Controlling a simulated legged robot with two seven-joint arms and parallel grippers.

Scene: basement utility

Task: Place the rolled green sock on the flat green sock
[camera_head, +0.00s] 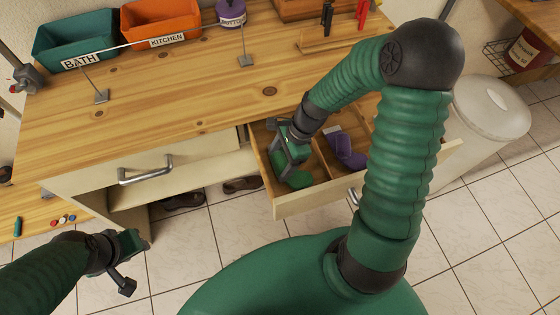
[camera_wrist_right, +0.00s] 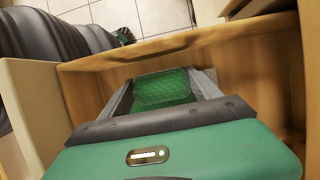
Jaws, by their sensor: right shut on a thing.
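My right gripper (camera_head: 291,163) reaches down into the left compartment of the open drawer (camera_head: 330,196). It is shut on a green, knit-textured sock (camera_wrist_right: 165,88), seen between its fingers in the right wrist view; this looks like the rolled green sock. In the head view a green sock (camera_head: 298,180) shows at the fingertips, low in the compartment. I cannot make out a separate flat green sock, as the gripper covers much of that compartment. My left gripper (camera_head: 128,262) is at the lower left, away from the drawer; its jaw opening is unclear.
Purple socks (camera_head: 345,150) lie in the compartment right of a wooden divider. The workbench top (camera_head: 190,95) holds a teal BATH bin (camera_head: 75,40), an orange KITCHEN bin (camera_head: 160,20) and a purple jar (camera_head: 231,12). A white lidded bin (camera_head: 492,108) stands at right. Shoes (camera_head: 183,201) sit below.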

